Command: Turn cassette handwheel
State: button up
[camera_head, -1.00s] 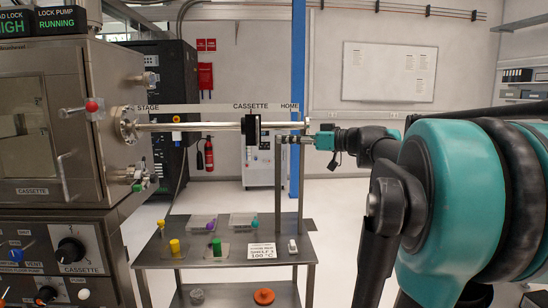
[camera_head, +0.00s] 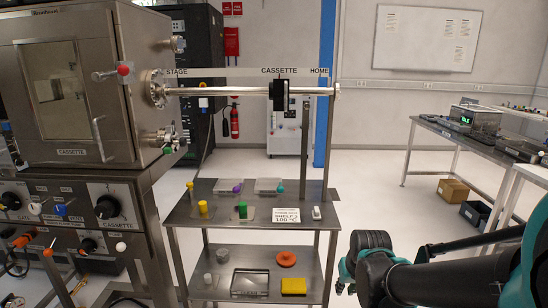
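The steel chamber (camera_head: 130,75) marked CASSETTE stands at the left with its windowed door shut. On the panel below it is a black round knob (camera_head: 107,207) with a CASSETTE label. A white-tipped lever sits beside it. A small valve cluster with a green-tipped part (camera_head: 168,149) is on the chamber's right side. I cannot tell which of these is the handwheel. A steel rod (camera_head: 225,91) runs right from the chamber, and its black block (camera_head: 279,94) sits below the CASSETTE mark. My arm shows at the lower right, apart from all of these; my gripper is out of view.
A long table (camera_head: 440,130) with instruments stands at the right. Open floor (camera_head: 375,190) lies between cart and table.

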aim_at(107, 207)
jog(key=u, duration=1.65)
